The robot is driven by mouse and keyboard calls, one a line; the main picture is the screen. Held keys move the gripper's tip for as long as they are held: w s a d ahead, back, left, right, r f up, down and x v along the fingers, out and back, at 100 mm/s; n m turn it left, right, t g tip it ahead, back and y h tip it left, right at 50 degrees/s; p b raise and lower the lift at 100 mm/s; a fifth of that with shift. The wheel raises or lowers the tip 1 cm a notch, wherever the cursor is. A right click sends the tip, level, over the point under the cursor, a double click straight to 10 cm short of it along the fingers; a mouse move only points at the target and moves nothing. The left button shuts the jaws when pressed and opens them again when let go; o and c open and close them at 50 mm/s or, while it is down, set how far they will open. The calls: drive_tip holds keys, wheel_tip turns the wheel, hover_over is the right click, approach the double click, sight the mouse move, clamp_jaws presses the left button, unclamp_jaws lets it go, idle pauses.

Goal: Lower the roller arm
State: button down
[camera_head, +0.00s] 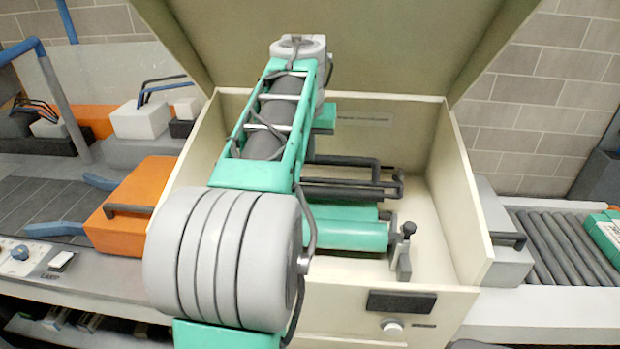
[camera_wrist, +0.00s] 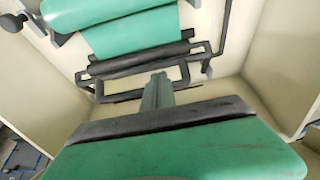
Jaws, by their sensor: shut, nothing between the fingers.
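The roller arm, a black bar frame (camera_head: 392,184), is inside the open cream machine box (camera_head: 322,97), behind the green rollers (camera_head: 345,236). In the wrist view the black frame (camera_wrist: 207,62) spans the middle, with a dark roller along it and the green rollers (camera_wrist: 130,33) beyond. My gripper (camera_wrist: 158,78) is shut and empty, its green fingers together. Its tips overlap the frame's near bar in the wrist view; I cannot tell whether they touch. In the head view my arm covers the frame's left end, and the fingertips are not clearly visible.
The raised lid leans over the box's back. A black-knobbed lever (camera_head: 405,246) stands at the right front inside, with a white knob (camera_head: 392,328) on the front panel. An orange case (camera_head: 130,206) is left, and a roller conveyor (camera_head: 566,250) right. The box floor's right side is clear.

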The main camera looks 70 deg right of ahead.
sight(311, 187)
drive_tip(key=x, duration=0.3)
drive_tip(key=p+x, duration=0.1)
drive_tip(key=x, duration=0.3)
drive_tip(key=p+x, duration=0.1)
drive_tip(key=x, duration=0.3)
drive_tip(key=shift+a+f, duration=0.25)
drive_tip(key=shift+s, duration=0.1)
